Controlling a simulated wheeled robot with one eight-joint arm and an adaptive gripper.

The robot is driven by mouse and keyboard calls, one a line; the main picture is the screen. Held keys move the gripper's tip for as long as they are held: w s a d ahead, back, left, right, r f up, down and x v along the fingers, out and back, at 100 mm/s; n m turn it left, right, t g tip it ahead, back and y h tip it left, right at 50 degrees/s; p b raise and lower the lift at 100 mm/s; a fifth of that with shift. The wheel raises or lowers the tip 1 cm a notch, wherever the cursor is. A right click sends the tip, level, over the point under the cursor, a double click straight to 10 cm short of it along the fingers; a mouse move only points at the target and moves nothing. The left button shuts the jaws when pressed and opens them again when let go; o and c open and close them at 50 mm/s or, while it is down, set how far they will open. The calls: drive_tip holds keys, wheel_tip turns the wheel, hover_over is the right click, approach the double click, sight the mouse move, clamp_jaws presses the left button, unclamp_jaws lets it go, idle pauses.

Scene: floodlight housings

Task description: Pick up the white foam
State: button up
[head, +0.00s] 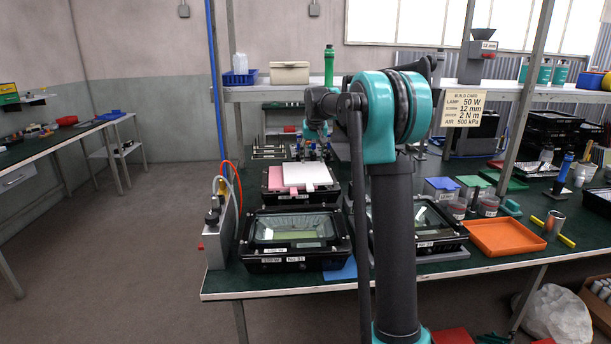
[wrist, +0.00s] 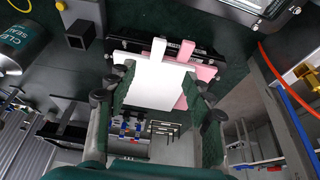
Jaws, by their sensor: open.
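The white foam (head: 306,173) is a flat white slab in the head view, lying over pink foam (head: 279,181) on a black floodlight housing (head: 283,198) at the back of the bench. In the wrist view the white foam (wrist: 158,86) fills the space between the fingers, with a white strip at its top edge and pink foam (wrist: 205,73) showing behind it. My gripper (wrist: 164,80) is open, its green-padded fingers to either side of the white foam. Whether they touch it I cannot tell.
A glazed housing (head: 292,262) sits in front, and another (head: 437,248) to the right behind my arm. A grey device with hoses (head: 217,237) stands at the bench's left edge. An orange tray (head: 494,237) lies right. A shelf (head: 280,93) with a green bottle spans the back.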

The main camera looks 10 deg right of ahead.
drive_tip(key=w, duration=0.1)
hover_over(310, 186)
drive_tip(key=s, duration=0.3)
wheel_tip(310, 186, down, 11)
drive_tip(key=shift+w+x, duration=0.15)
drive_tip(key=shift+x, duration=1.15)
drive_tip(key=shift+w+x, duration=0.15)
drive_tip(key=shift+x, duration=1.1)
drive_tip(key=shift+r, duration=0.15)
drive_tip(key=shift+c, duration=0.4)
drive_tip(key=c, duration=1.1)
drive_tip(key=shift+r, duration=0.1)
